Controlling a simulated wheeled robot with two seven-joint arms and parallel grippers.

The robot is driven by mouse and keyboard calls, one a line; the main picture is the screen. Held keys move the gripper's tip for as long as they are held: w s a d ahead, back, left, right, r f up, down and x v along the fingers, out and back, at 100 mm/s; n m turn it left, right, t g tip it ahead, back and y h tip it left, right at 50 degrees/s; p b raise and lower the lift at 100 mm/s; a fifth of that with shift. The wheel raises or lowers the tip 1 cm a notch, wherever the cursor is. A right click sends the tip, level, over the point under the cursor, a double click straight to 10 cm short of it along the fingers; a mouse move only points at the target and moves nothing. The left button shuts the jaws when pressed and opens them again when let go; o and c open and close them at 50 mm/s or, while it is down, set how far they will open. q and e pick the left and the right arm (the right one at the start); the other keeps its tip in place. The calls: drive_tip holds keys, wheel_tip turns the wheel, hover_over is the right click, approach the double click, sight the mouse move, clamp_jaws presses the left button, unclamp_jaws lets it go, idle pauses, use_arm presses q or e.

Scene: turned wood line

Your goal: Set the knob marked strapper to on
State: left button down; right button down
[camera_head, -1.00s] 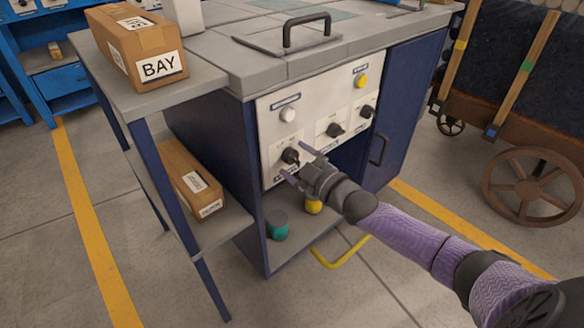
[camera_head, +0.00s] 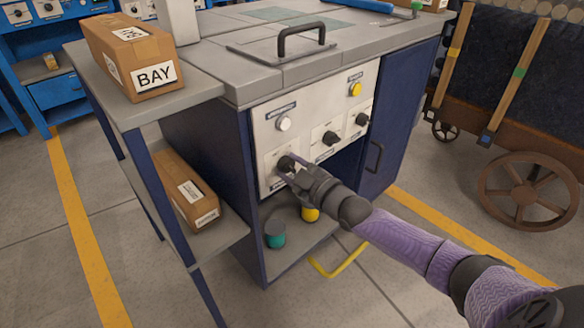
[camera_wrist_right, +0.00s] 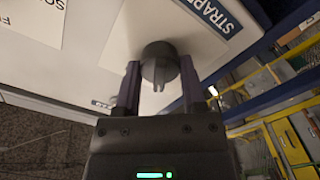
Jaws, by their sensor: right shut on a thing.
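The front panel (camera_head: 270,107) of the blue cabinet carries three dark knobs. My right gripper (camera_head: 287,170) is at the lower left knob (camera_head: 285,161) and is shut on it. In the right wrist view this round dark knob (camera_wrist_right: 160,62) with a raised grip sits between the two fingers. A blue plate reading "STRAPP" (camera_wrist_right: 216,14) is beside it, its end cut off by the picture edge. The middle knob (camera_head: 329,138) and the right knob (camera_head: 361,119) are free. My left gripper is not in view.
A white button (camera_head: 283,124) and a yellow button (camera_head: 355,89) are above the knobs. Below, a teal can (camera_head: 275,235) and a yellow can (camera_head: 310,214) stand on the open shelf. A box marked BAY (camera_head: 135,60) rests on the side table. A cart wheel (camera_head: 527,190) is at right.

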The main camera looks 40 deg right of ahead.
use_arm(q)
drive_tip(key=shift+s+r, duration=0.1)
use_arm(e)
drive_tip(key=m, duration=0.3)
drive_tip(key=shift+p, duration=0.4)
drive_tip(key=m, duration=0.4)
drive_tip(key=shift+m, duration=1.1)
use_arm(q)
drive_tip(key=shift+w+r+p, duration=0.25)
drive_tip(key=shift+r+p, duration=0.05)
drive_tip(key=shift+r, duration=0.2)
use_arm(e)
drive_tip(key=shift+m, duration=1.1)
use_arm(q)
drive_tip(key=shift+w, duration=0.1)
use_arm(e)
drive_tip(key=shift+m, duration=0.3)
